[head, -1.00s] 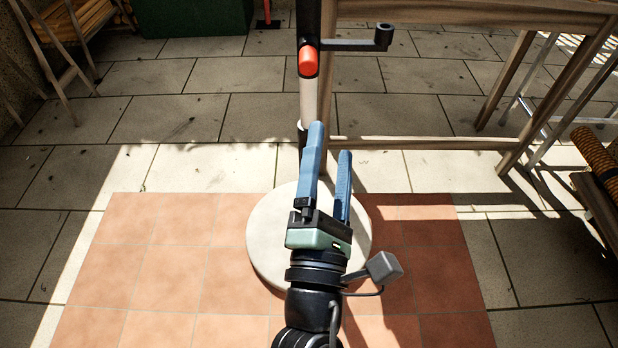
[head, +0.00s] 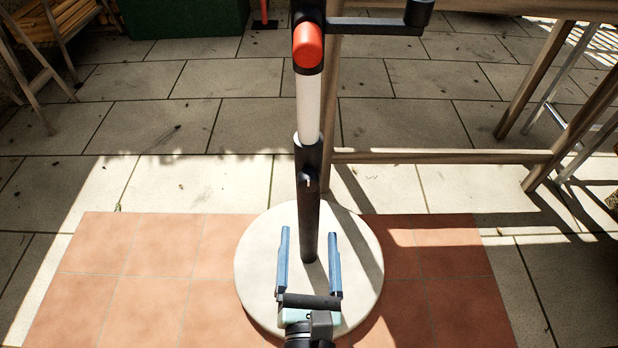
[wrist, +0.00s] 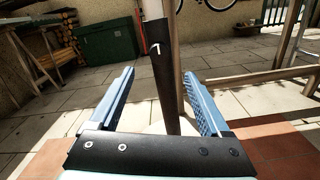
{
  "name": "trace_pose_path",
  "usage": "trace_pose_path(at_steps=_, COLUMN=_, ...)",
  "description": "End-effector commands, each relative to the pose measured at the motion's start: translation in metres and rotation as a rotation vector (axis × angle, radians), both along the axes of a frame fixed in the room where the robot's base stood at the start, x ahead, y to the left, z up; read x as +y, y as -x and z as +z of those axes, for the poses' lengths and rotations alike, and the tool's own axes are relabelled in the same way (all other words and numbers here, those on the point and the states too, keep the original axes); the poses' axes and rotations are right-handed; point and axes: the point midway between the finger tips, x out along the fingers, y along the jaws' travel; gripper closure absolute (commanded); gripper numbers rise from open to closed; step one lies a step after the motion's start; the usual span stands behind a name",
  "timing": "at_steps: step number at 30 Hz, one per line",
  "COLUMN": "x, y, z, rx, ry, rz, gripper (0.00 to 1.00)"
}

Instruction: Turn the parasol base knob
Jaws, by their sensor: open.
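The parasol base is a round pale slab (head: 255,262) with an upright black tube (head: 309,215) at its middle. A small knob or pin (head: 307,183) sits on the front of the tube; in the wrist view it shows as a thin pale hook (wrist: 155,48). My gripper (head: 309,233) is open and empty, low over the slab in front of the tube. The knob is above the fingertips in both pictures. In the wrist view the tube stands between and beyond the two blue fingers (wrist: 160,73); I cannot tell whether they touch it.
A white pole (head: 308,108) rises from the tube to a black part with a red-orange piece (head: 307,45) and a crank arm (head: 380,25). A wooden frame (head: 440,157) stands close behind on the right. A green box (head: 185,15) is far back. Paving left is clear.

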Motion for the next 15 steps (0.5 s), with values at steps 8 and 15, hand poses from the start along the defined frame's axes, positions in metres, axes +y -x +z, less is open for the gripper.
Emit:
trace_pose_path(at_steps=8, x=0.001, y=-0.048, z=0.004, rx=-0.002, ry=-0.002, rz=0.001, gripper=0.19)
trace_pose_path(at_steps=15, x=0.001, y=-0.088, z=0.003, rx=-0.003, ry=-0.005, rz=0.001, gripper=0.19)
